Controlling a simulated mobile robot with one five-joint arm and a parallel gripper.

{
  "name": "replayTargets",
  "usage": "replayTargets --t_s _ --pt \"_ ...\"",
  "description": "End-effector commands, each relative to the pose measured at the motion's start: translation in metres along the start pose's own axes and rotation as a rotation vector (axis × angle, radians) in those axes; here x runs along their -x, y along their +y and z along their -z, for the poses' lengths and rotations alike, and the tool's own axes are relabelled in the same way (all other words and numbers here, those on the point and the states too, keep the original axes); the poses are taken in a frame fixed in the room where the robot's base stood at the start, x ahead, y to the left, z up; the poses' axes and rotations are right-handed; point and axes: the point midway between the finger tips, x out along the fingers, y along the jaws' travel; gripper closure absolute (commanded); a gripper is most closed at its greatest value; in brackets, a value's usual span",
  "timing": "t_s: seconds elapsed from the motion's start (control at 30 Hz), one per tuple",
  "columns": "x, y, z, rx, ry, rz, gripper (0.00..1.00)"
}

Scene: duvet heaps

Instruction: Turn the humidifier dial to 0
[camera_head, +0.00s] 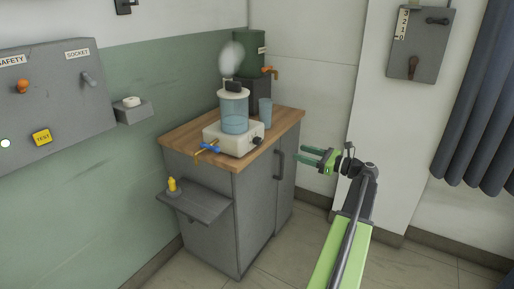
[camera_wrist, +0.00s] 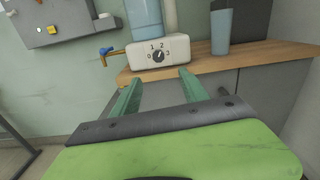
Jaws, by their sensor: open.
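The humidifier has a white base (camera_head: 228,138) and a clear bluish tank (camera_head: 235,112), with white mist (camera_head: 232,56) above it. It stands on the wooden top of a grey cabinet. My gripper (camera_head: 304,155) is open and empty, to the right of the cabinet in the head view. In the wrist view its two green fingers (camera_wrist: 159,77) point toward the dial, apart from it.
A blue cup (camera_wrist: 221,32) stands right of the humidifier on the cabinet top (camera_head: 283,124). A blue-handled tap (camera_head: 209,148) sticks out at the base's left. A shelf (camera_head: 196,203) holds a yellow item (camera_head: 173,185). A grey wall panel (camera_head: 52,105) is at left.

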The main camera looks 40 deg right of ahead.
Motion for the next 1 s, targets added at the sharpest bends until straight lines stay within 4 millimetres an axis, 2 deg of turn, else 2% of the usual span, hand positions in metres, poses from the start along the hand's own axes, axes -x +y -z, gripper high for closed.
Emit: replayTargets --t_s 0.17,0.5,0.7,0.8,1.0 --pt "-0.023 0.004 -0.001 0.002 0.001 -0.011 0.48" --pt "-0.112 0.009 -0.001 0.004 0.002 -0.02 0.48" --pt "-0.158 0.01 0.0 0.004 0.002 -0.02 0.48" --pt "-0.174 0.01 0.0 0.004 0.002 -0.021 0.48" --pt "-0.187 0.011 0.0 0.004 0.002 -0.02 0.48"
